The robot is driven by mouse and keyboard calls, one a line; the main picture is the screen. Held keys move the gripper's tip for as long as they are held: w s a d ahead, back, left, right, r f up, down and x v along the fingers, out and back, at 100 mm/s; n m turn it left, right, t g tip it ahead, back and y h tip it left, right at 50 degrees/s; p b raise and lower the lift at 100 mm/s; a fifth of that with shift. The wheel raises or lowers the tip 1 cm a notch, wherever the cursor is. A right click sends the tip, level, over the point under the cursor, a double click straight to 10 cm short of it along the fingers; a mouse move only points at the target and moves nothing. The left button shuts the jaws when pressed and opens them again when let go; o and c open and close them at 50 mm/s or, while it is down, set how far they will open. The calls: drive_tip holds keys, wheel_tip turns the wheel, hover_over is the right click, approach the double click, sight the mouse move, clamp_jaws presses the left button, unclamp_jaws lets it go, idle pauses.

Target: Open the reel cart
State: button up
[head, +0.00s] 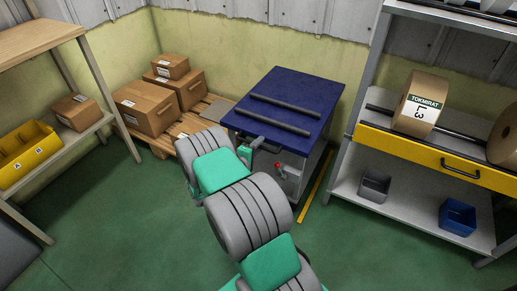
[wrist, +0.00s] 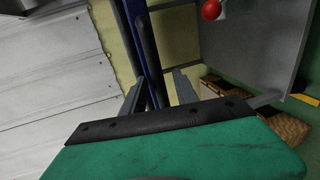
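The reel cart appears to be the cabinet with a dark blue top (head: 300,91) and two dark bars across it, in the middle of the head view. Its grey front carries a red knob (head: 278,165), which also shows in the wrist view (wrist: 211,10). My gripper (head: 256,145) is at the cart's upper front edge, partly hidden by my arm. In the wrist view my gripper (wrist: 161,85) has its two fingers apart, with a dark bar-like handle (wrist: 147,45) running between them. I cannot tell whether they touch it.
A shelf rack with a yellow drawer (head: 440,158) and a large paper roll (head: 419,104) stands to the right. Cardboard boxes (head: 145,106) sit on a pallet to the left. A wooden bench (head: 36,42) is at far left. Green floor (head: 110,220) lies open in front.

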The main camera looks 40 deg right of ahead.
drive_tip(key=shift+d, duration=0.1)
drive_tip(key=shift+c, duration=0.2)
clamp_jaws()
idle(1.2)
